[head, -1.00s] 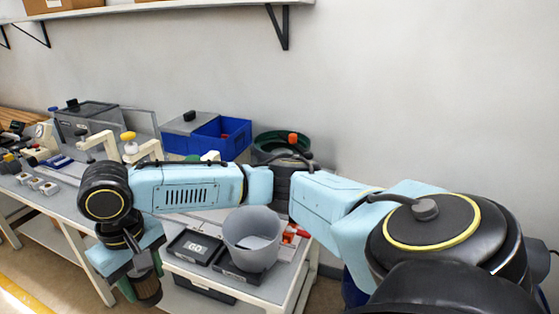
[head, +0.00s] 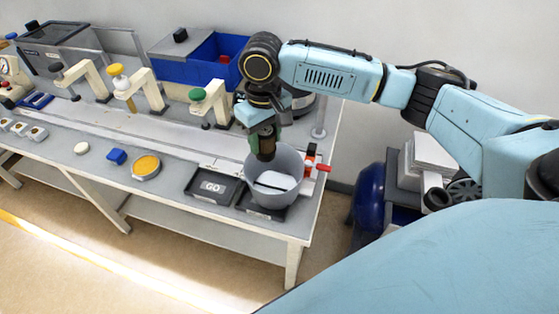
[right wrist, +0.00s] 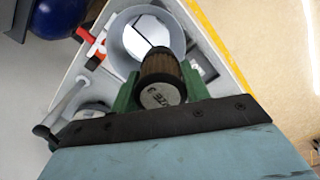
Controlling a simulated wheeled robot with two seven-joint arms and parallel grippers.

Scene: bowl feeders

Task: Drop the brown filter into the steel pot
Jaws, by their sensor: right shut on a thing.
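The brown filter (right wrist: 160,78) is a dark ribbed cylinder with a lettered end cap. My right gripper (head: 262,145) is shut on it, with green fingers (right wrist: 125,98) on both sides in the right wrist view. In the head view the filter (head: 267,149) hangs upright over the back part of the grey steel pot's opening. The pot (head: 290,162) stands on the bench near its right end, open upward, with a white thing inside. The pot also shows in the right wrist view (right wrist: 118,58), beyond the filter. My left gripper is not in view.
A dark tray marked GO (head: 214,186) lies left of the pot. A red-handled device (head: 314,162) stands right of it. Levers with green (head: 197,94) and yellow knobs and a blue bin (head: 215,58) are behind.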

